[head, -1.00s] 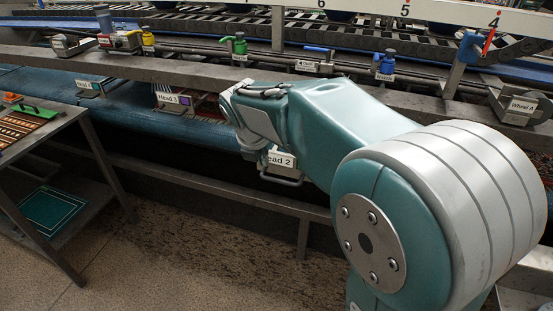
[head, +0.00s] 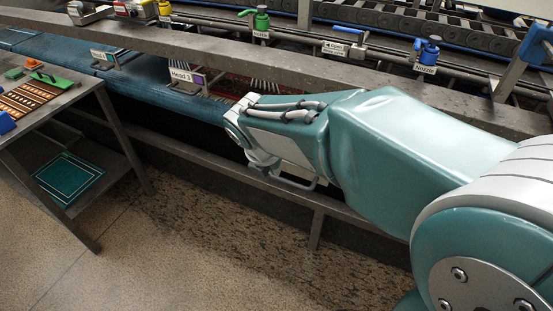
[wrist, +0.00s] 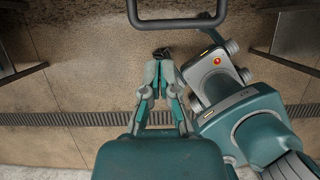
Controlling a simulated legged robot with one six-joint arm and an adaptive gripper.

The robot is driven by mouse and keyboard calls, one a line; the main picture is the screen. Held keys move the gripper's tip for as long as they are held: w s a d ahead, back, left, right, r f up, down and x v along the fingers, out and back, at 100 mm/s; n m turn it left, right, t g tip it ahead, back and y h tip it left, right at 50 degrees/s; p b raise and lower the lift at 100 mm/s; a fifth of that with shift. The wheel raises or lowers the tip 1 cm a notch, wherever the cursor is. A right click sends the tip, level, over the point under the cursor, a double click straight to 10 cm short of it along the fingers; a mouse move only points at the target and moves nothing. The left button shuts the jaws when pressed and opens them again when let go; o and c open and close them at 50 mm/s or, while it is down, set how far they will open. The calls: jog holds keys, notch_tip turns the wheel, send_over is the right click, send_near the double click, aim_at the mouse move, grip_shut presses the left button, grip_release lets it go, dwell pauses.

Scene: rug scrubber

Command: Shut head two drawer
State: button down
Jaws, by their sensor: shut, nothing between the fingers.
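The label and drawer front are now hidden behind my arm. In the wrist view a dark loop handle (wrist: 178,23) hangs at the top edge, with its lower bar crossing the picture. My gripper (wrist: 162,54) is shut and empty, its fingertips below that bar in the picture. I see no contact, and the depth gap is unclear.
The Head 3 drawer label (head: 182,77) is left of my arm, under the long steel rail (head: 190,50). A steel workbench (head: 125,133) with tools stands at the left. A lower rail (head: 200,155) runs below the drawers. The floor (head: 200,245) in front is clear.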

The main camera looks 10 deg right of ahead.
aim_at(284, 180)
jog(key=x, duration=0.3)
jog(key=d+x, duration=0.1)
jog(key=x, duration=0.2)
jog(key=shift+w+d+f, duration=0.1)
jog(key=shift+w+d, duration=0.05)
jog(key=shift+w, duration=0.05)
jog(key=shift+w+d, duration=0.75)
jog(key=shift+w, duration=0.25)
jog(key=shift+w+d, duration=0.1)
jog(key=shift+w, duration=0.35)
